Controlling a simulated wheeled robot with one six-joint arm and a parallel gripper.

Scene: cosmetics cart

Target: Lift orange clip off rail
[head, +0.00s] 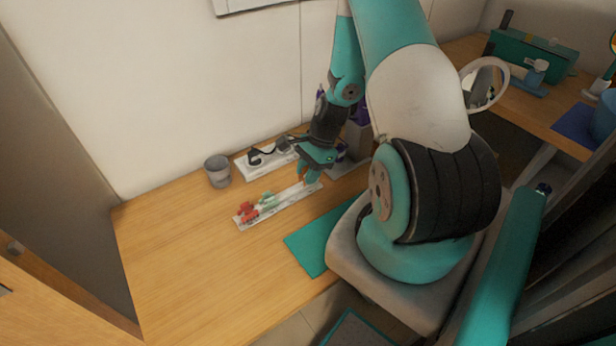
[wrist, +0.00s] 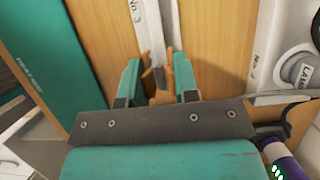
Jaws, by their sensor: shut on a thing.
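A white rail (head: 285,202) lies on the wooden table in the head view. A red clip (head: 247,211) sits at its left end and a pale green clip (head: 267,198) beside that. My gripper (head: 311,174) is over the rail's right end, pointing down. In the wrist view my gripper (wrist: 157,62) has the orange clip (wrist: 158,95) between its two teal fingers and is shut on it. The rail (wrist: 153,28) runs away beyond the clip. The fingers partly hide the clip in the head view, and I cannot tell whether it still touches the rail.
A grey cup (head: 218,171) and a second white strip with dark items (head: 262,156) stand behind the rail, near the wall. A teal mat (head: 312,245) lies in front. The table's left part is clear. A purple-white object (wrist: 283,158) is at lower right in the wrist view.

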